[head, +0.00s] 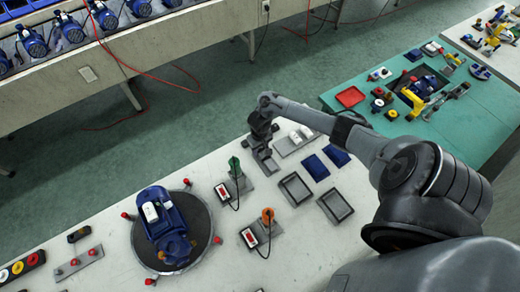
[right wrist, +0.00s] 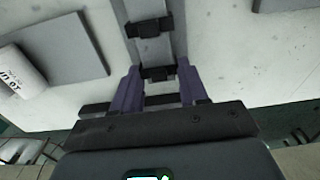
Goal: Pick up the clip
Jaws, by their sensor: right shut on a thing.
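A black clip (right wrist: 158,74) sits between the two purple fingers of my right gripper (right wrist: 158,84) in the right wrist view. The fingers are shut on its sides. It lies over a narrow grey holder strip (right wrist: 155,52); I cannot tell whether it touches the strip. A second black clip (right wrist: 148,27) is farther along the same strip, apart from the fingers. In the head view my right gripper (head: 261,132) points down at the far edge of the white table, over the holder strip (head: 268,163), and hides the held clip. My left gripper is not in view.
Beside the strip is a grey plate (head: 298,140) with white cylinders. Two grey trays (head: 295,189), blue pads (head: 316,167) and two red-and-white switch boxes (head: 222,193) stand nearby. A blue pump (head: 165,222) sits on a round turntable at left.

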